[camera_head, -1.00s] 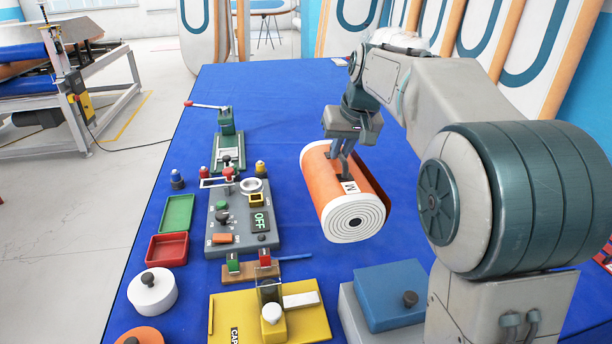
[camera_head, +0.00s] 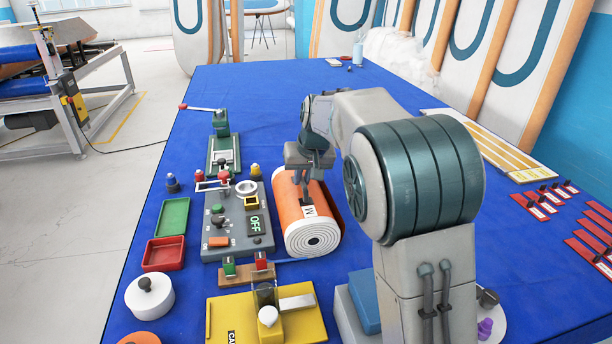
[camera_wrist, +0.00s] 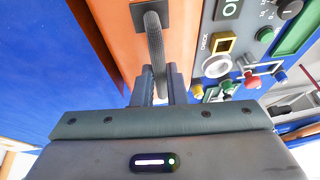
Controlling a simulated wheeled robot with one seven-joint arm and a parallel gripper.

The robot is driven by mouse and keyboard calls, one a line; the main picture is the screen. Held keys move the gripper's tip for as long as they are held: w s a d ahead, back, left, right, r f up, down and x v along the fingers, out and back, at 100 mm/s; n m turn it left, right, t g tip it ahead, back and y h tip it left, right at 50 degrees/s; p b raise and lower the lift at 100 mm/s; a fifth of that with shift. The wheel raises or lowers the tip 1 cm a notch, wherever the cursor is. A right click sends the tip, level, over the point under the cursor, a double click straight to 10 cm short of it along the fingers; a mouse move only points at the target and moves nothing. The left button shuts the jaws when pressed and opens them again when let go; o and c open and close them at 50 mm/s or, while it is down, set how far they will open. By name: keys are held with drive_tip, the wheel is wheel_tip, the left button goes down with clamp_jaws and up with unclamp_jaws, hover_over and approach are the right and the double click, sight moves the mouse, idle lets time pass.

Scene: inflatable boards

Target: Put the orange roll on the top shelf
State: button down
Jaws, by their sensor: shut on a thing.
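The orange roll (camera_head: 293,207), with a white spiral end and an "M" label, is near the middle of the blue table, close to the right side of the grey control panel. My gripper (camera_head: 303,187) is above it, shut on the roll's dark handle. In the wrist view, my gripper's fingers (camera_wrist: 157,88) close around the handle loop (camera_wrist: 154,45) on the orange surface (camera_wrist: 115,40). I cannot tell whether the roll touches the table. I see no top shelf in these views.
The grey panel (camera_head: 213,243) with an OFF display is left of the roll. A yellow board (camera_head: 230,318) is in front. A blue lidded box (camera_head: 362,300) is partly behind my arm. Red labelled pieces (camera_head: 537,206) lie at right. The table's far middle is clear.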

drive_tip(key=shift+r, duration=0.1)
drive_tip(key=c, duration=1.9)
unclamp_jaws()
drive_tip(key=shift+f, duration=0.2)
drive_tip(key=o, duration=0.4)
drive_tip(key=shift+o, duration=0.2)
